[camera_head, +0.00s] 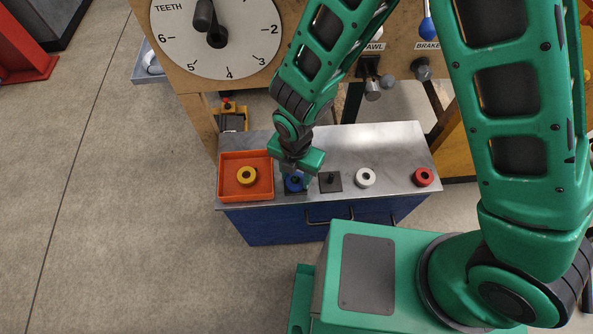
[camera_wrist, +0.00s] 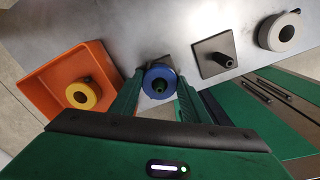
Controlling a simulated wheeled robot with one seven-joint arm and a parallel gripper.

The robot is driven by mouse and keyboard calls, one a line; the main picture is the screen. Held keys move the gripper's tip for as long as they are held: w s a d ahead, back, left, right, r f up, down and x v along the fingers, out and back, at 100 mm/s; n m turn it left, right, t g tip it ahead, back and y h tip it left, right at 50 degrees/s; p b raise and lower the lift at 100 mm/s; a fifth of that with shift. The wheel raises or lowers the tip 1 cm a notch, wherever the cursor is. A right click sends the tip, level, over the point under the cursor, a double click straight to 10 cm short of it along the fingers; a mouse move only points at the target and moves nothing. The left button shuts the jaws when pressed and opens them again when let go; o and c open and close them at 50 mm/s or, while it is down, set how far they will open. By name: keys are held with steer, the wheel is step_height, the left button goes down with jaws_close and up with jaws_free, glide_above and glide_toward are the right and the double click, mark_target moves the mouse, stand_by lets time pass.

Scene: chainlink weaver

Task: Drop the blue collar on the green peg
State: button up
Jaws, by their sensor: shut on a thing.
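The blue collar (camera_wrist: 161,70) is between the two fingers of my gripper (camera_wrist: 160,88) in the wrist view. My gripper is shut on it, with a finger on either side. The dark green top of the green peg (camera_wrist: 160,85) shows inside the collar's hole, so the two look lined up. How far down the peg the collar sits I cannot tell. In the head view the blue collar (camera_head: 291,186) is low over the metal bench top, mostly hidden by my gripper (camera_head: 297,176). A dark base plate shows partly behind the collar.
An orange tray (camera_head: 223,190) holding a yellow collar (camera_head: 246,168) is just left. A dark peg on a square plate (camera_head: 330,187) stands close on the right. A white collar (camera_head: 365,170) and a red collar (camera_head: 424,170) are farther right on the bench (camera_head: 398,150).

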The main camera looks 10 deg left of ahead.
steer(key=o, duration=1.3)
steer(key=shift+o, duration=0.2)
steer(key=shift+r, duration=0.1)
step_height(320, 180, up, 11)
steer(key=shift+f, duration=0.2)
